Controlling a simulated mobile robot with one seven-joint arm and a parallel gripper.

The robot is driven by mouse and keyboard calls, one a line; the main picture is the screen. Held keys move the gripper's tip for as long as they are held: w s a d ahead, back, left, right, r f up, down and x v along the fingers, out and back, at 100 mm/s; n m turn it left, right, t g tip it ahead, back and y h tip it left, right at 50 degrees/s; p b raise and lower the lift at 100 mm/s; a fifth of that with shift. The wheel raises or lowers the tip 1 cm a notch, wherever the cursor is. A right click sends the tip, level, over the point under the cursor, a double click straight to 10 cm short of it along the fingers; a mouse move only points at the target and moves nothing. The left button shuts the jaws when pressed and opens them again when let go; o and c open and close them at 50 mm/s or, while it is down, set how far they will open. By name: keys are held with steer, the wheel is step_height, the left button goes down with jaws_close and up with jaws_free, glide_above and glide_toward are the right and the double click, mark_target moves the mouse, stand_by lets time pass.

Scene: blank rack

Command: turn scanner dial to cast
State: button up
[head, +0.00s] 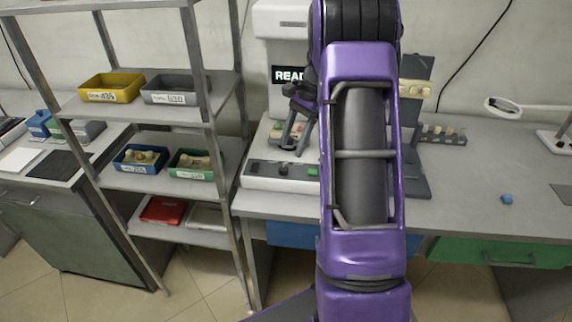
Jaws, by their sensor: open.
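The scanner (282,20) is a white machine on the bench with a lit display (287,75) that reads "READ", its right end hidden by my purple arm. Its base has a dark front panel with small controls, including a green button (313,171) and a small dark knob (283,169) that may be the dial. Any dial markings are too small to read. My gripper (293,145) is open, fingers pointing down, over the scanner's base, behind and above the front panel in the picture. I cannot tell whether the fingers touch anything.
A metal rack (213,122) stands left of the scanner with yellow (111,84), grey, blue, green and red bins. The bench's right front is mostly clear.

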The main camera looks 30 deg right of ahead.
mark_target(284, 167)
steer(key=x, duration=0.6)
steer(key=shift+f+b, duration=0.2)
steer(key=shift+b, duration=0.1)
jaws_close()
